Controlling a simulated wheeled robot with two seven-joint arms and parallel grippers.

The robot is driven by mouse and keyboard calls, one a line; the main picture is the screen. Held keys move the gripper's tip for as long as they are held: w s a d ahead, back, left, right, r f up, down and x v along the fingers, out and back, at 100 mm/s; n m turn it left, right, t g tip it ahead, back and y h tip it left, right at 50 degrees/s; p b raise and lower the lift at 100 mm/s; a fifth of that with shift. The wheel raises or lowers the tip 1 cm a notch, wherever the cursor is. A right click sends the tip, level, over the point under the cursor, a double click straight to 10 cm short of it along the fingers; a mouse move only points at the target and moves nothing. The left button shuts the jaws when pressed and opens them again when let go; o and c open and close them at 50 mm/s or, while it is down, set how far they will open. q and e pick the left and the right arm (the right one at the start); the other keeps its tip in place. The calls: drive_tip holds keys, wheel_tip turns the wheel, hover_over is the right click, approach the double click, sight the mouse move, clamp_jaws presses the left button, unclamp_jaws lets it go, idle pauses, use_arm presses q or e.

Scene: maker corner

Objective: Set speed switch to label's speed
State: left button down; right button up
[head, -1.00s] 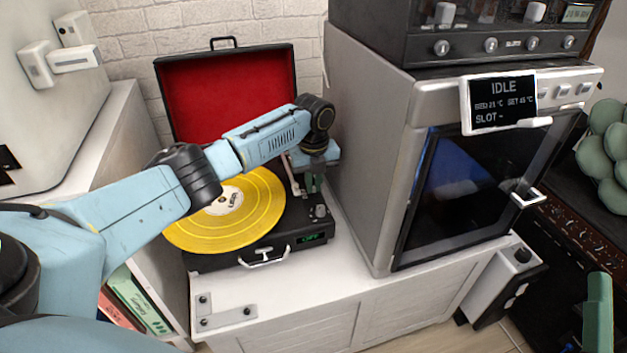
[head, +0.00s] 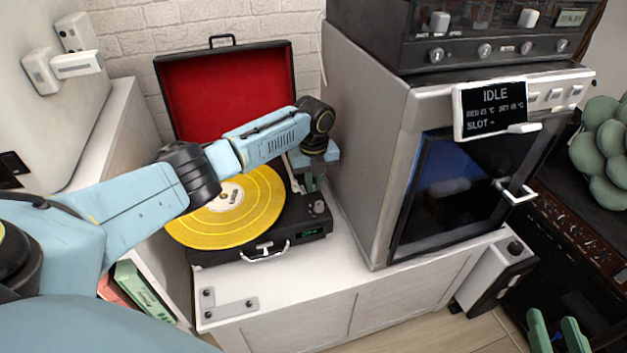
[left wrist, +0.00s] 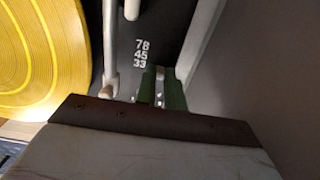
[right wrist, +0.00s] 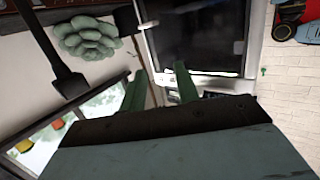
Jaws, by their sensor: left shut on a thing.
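The record player (head: 262,252) stands open on the white cabinet, with a yellow record (head: 260,215) on it. The record's pale centre label (head: 229,196) has print too small to read. My left gripper (head: 314,183) is at the player's right side. In the left wrist view, its green fingers (left wrist: 160,90) are shut around the small silver speed switch (left wrist: 160,76). The marks 78, 45 and 33 (left wrist: 140,54) are printed beside it. The switch's exact setting is hard to tell. My right gripper (head: 557,332) is open and empty at the lower right, away from the player.
The white tonearm (left wrist: 110,50) lies close left of my left gripper. A grey oven-like machine (head: 375,150) with an IDLE screen (head: 490,108) stands close on the right. The player's red-lined lid (head: 228,95) is up behind.

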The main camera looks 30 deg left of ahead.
sight(314, 186)
use_arm(q)
drive_tip(key=c, duration=1.5)
unclamp_jaws()
drive_tip(key=shift+s+d, duration=0.2)
drive_tip(key=shift+d, duration=0.05)
drive_tip(key=shift+c, duration=0.2)
drive_tip(key=shift+o, duration=0.3)
drive_tip(key=shift+a, duration=0.1)
drive_tip(key=shift+w, duration=0.1)
